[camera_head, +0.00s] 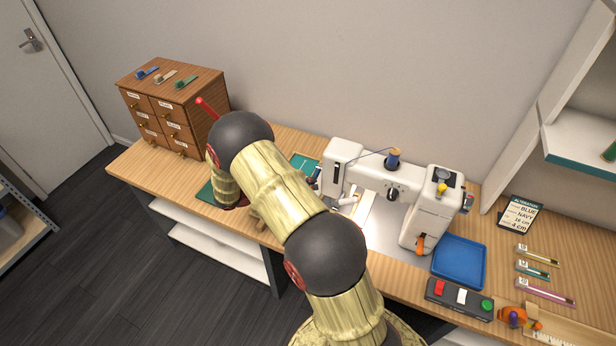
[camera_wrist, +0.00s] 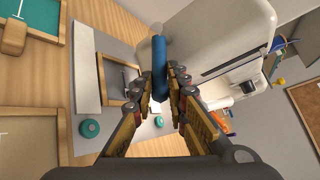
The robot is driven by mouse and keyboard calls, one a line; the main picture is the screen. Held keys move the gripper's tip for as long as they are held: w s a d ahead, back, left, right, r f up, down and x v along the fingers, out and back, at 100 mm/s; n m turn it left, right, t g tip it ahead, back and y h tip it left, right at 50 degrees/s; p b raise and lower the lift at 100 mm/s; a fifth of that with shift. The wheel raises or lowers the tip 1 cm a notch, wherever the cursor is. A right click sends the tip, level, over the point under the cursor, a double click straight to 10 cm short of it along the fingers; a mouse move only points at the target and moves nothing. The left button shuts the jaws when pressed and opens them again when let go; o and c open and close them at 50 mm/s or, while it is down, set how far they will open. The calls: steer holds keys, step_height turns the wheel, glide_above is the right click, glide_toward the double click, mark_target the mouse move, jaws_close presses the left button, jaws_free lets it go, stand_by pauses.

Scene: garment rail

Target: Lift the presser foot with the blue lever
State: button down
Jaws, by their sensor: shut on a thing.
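The white sewing machine (camera_head: 421,220) stands on the wooden table in the head view. Its white body (camera_wrist: 220,40) fills the upper right of the wrist view. The blue lever (camera_wrist: 159,60) is a blue rod beside the machine's head. My gripper (camera_wrist: 160,78) has its two fingers on either side of the lever and is shut on it. In the head view my arm covers most of the gripper, and I cannot make out the lever. The presser foot is not clearly visible in either view.
A blue tray (camera_head: 459,262) and a button box (camera_head: 459,299) lie right of the machine. A wooden drawer cabinet (camera_head: 172,112) stands at the table's left end. A green mat (camera_head: 304,161) lies left of the machine. A blue thread spool (camera_head: 393,158) sits on top of it.

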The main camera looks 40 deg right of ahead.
step_height(320, 180, up, 4)
steer(key=n+y+p, duration=0.2)
steer(key=y+p, duration=0.2)
steer(key=p, duration=0.7)
steer(key=shift+w+d+f, duration=0.1)
steer(key=shift+n+p, duration=0.3)
steer(key=c, duration=1.8)
jaws_free()
steer(key=shift+o, duration=0.2)
steer(key=v, duration=1.2)
steer(key=shift+w+d, duration=0.1)
steer(key=shift+w, duration=0.05)
